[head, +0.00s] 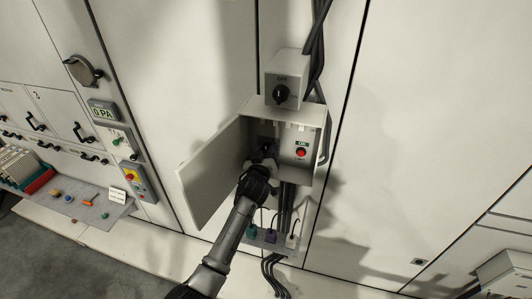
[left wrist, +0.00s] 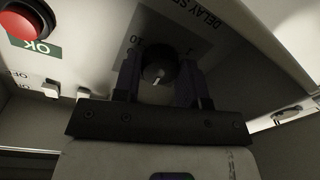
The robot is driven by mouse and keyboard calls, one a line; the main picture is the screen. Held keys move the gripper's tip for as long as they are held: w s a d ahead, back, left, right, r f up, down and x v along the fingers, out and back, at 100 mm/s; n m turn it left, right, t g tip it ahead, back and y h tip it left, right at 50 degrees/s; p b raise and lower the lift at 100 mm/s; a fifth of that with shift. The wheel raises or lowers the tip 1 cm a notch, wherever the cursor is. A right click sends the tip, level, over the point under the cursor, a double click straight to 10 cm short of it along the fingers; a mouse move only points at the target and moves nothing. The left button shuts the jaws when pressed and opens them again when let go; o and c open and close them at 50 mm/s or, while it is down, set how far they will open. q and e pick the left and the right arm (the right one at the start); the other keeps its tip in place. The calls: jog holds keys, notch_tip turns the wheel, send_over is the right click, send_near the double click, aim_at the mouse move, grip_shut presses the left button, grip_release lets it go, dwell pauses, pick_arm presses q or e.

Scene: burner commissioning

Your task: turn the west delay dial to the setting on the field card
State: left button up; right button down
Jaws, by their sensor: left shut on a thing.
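The dark delay dial (left wrist: 158,65) shows in the left wrist view, under lettering that reads "DELAY SE" and is partly cut off. The scale marks 10 and 1 are beside it, upside down. A white pointer mark on the dial points down in that picture. My left gripper (left wrist: 158,78) has one finger on each side of the dial and is shut on it. In the head view my left gripper (head: 265,154) reaches inside the open grey box (head: 313,117) and hides the dial. My right gripper is not in view. I cannot make out a readable field card.
The box's door (head: 212,172) hangs open to the left. A red button (head: 300,152) with a green OK label sits right of the gripper. A rotary switch (head: 281,94) is above, with cables alongside. A grey shelf (head: 88,211) at left holds small coloured parts.

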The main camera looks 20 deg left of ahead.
pick_arm(q)
jog(key=shift+m+b, duration=0.35)
jog(key=shift+m, duration=0.45)
jog(key=o, duration=0.9)
jog(key=shift+s, duration=0.1)
jog(key=shift+s+d+f+b, duration=0.1)
jog(key=shift+s+d+b, duration=0.2)
jog(key=shift+s, duration=1.95)
jog(key=shift+s+d+r+b, duration=0.1)
jog(key=shift+s+d+b, duration=0.25)
jog(key=shift+s, duration=1.9)
jog(key=shift+s+d+f+b, duration=0.15)
jog(key=shift+s+b, duration=0.3)
jog(key=shift+s, duration=1.8)
